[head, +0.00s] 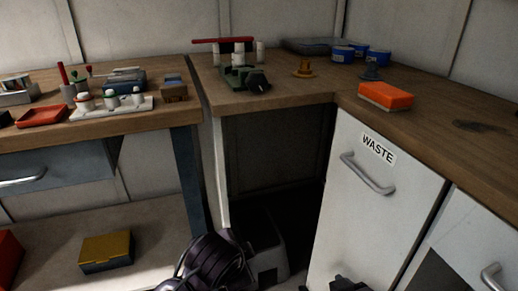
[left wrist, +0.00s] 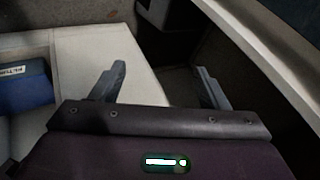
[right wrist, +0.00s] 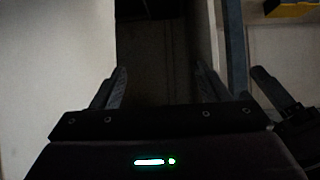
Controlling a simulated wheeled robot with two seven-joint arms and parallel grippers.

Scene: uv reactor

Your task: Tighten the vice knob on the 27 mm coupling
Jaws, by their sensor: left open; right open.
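A green vice (head: 237,73) stands on the wooden bench near its left corner, with a black knob (head: 258,82) at its front. White cylindrical pieces and a red bar (head: 222,40) show at and behind the vice; which piece is the 27 mm coupling I cannot tell. My left gripper (left wrist: 163,78) is open in the left wrist view, with nothing between its fingers. My right gripper (right wrist: 160,80) is open and empty in the right wrist view. Neither gripper is at the vice; dark parts of my arms show low in the head view, below the bench top.
An orange block (head: 386,95), an amber knob-like piece (head: 303,69) and blue tubs (head: 343,54) are on the bench right of the vice. The left table holds a red tray (head: 42,115) and a white rack (head: 112,107). A WASTE cabinet (head: 370,190) stands below the bench.

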